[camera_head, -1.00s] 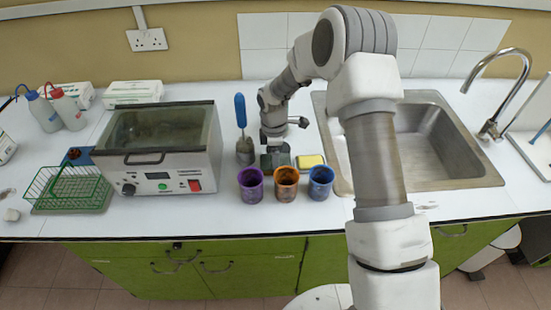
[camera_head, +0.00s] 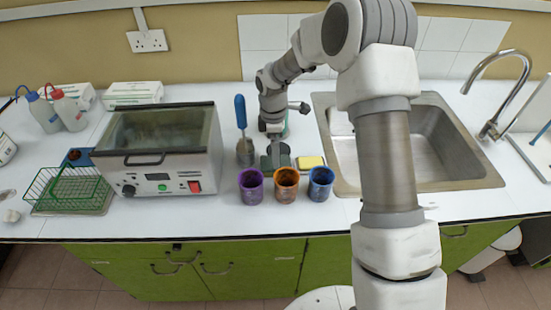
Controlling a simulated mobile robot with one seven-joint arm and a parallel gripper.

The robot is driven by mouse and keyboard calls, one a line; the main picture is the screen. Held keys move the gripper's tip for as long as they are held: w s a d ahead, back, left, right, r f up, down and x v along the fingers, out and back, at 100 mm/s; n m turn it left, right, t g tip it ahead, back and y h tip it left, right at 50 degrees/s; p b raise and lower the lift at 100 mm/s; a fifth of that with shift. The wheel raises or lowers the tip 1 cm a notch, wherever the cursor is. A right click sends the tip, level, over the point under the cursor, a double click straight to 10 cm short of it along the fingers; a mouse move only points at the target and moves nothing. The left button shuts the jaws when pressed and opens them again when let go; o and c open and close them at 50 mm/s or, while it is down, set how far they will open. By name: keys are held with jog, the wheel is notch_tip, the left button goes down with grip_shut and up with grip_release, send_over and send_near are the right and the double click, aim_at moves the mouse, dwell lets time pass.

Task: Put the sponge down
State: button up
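A yellow sponge (camera_head: 311,161) lies flat on the white worktop, just left of the sink and behind the blue cup.
Purple (camera_head: 251,186), orange (camera_head: 286,185) and blue (camera_head: 321,183) cups stand in a row in front of my gripper. A blue-handled tool (camera_head: 241,112) stands upright to the left, beside the lidded bath (camera_head: 160,140). The steel sink (camera_head: 430,150) is to the right.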

jog(key=s+d+r+m+t, duration=0.1)
jog(key=s+d+r+m, duration=0.2)
jog(key=r, duration=0.5)
jog(key=s+d+r+m+t, duration=0.1)
jog(key=s+d+r+m, duration=0.1)
jog(key=s+r, duration=0.45)
jog(key=s+d+r+m+t, duration=0.1)
jog(key=s+d+r+m, duration=0.15)
jog(key=r, duration=0.65)
jog(key=s+d+r+m+t, duration=0.1)
jog(key=s+m, duration=0.4)
jog(key=s, duration=0.3)
jog(key=s+d+r+m+t, duration=0.1)
jog(key=s+d+r+m, duration=0.1)
jog(key=s+m, duration=0.3)
jog(key=s, duration=0.4)
jog(key=shift+s+d+t, duration=0.15)
jog(key=shift+d+t, duration=0.15)
jog(key=shift+r, duration=0.1)
